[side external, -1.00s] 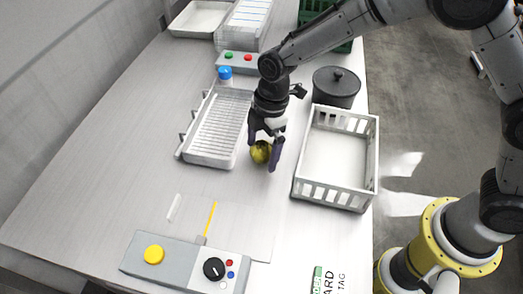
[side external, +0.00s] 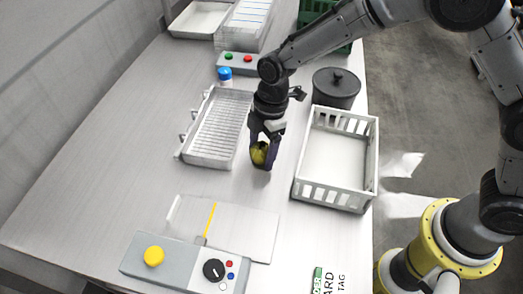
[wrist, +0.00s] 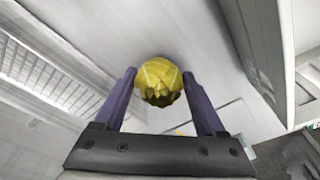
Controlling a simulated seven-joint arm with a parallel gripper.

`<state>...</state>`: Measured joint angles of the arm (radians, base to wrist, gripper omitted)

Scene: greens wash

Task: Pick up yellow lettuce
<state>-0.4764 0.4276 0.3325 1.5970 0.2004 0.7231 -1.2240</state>
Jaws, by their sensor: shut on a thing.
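The yellow lettuce (side external: 259,153) is a small round yellow-green head on the table between the slatted tray and the white crate. My gripper (side external: 263,156) points down over it, with its two purple fingers on either side of it. In the wrist view the lettuce (wrist: 160,82) sits between the fingertips of my gripper (wrist: 160,88), which are shut on it. Whether it touches the table or is just above it, I cannot tell.
A white slatted tray (side external: 188,158) lies to the left and an empty white crate (side external: 336,196) to the right. A control panel (side external: 185,262) and a thin board (side external: 250,228) lie in front.

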